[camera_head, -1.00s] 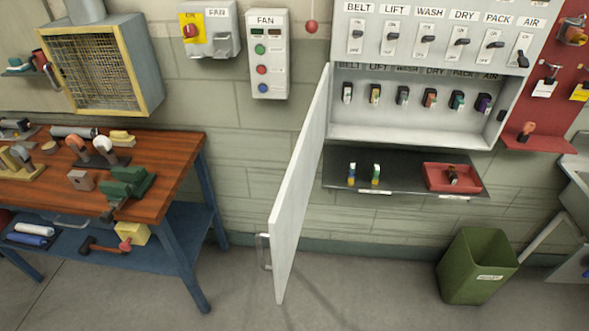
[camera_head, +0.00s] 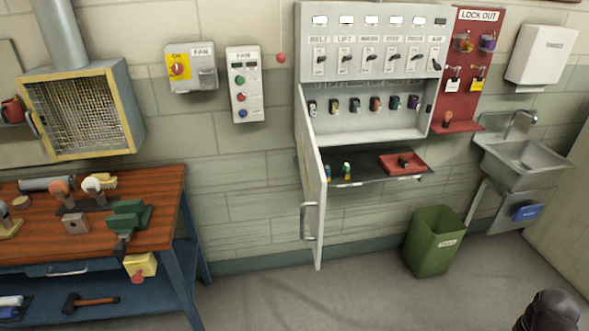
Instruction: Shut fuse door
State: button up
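The fuse door (camera_head: 313,190) is a pale grey panel hinged at the left edge of the fuse box. It stands wide open, swung out toward me, with a metal handle (camera_head: 309,222) on its outer face. The fuse box (camera_head: 392,131) shows a row of several coloured fuses in its open lower compartment, with labelled switches above. A dark rounded part at the lower right corner (camera_head: 549,312) looks like part of my arm. My gripper's fingers are not in view.
A dark shelf (camera_head: 345,177) below the box holds two fuses and a red tray (camera_head: 405,165). A green bin (camera_head: 432,241) stands on the floor. A wooden workbench (camera_head: 150,211) is at left, a sink (camera_head: 527,158) at right. Floor before the door is clear.

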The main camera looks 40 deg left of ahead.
aim_at(314, 182)
jog(key=k, duration=1.3)
jog(key=u, duration=1.1)
jog(key=i, duration=1)
jog(key=u, duration=0.05)
